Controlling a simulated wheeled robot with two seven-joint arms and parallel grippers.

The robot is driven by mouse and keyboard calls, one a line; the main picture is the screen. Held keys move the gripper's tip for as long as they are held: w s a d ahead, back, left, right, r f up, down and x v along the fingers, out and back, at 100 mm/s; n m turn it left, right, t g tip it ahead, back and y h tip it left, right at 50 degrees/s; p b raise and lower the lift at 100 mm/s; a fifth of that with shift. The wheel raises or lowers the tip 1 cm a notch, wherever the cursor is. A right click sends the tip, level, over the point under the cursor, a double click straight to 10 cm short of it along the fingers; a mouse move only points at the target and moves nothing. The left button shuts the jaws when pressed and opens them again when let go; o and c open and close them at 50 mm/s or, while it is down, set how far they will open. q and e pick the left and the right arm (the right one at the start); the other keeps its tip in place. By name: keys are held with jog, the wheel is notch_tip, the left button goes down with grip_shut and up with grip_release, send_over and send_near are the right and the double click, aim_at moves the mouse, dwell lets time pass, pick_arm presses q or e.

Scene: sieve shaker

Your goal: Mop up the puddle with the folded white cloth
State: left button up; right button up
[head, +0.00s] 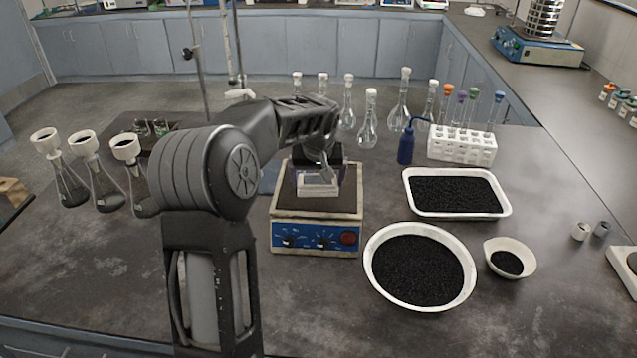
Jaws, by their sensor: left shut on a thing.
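My left gripper (320,165) is over the dark top plate of a blue-fronted benchtop device (316,240), in the middle of the bench. It is shut on the folded white cloth (318,189), which shows as a small pale block below the fingers. I cannot tell whether the cloth touches the plate. I cannot make out the puddle; my left arm and gripper hide part of the bench and plate. My right gripper is not in view.
Flasks with funnels (84,170) stand at left. Stoppered flasks (368,120), a blue wash bottle (406,146) and a tube rack (462,146) stand behind. A tray (408,207), a large bowl (372,270) and a small bowl (530,255) hold black grains at right.

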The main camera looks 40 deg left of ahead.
pick_arm(q)
notch_tip(320, 180, up, 2)
jog(key=shift+a+r+p, duration=0.1)
jog(key=shift+a+p, duration=0.05)
jog(key=shift+p, duration=0.4)
jog(key=shift+r+p, duration=0.5)
jog(key=shift+r, duration=0.4)
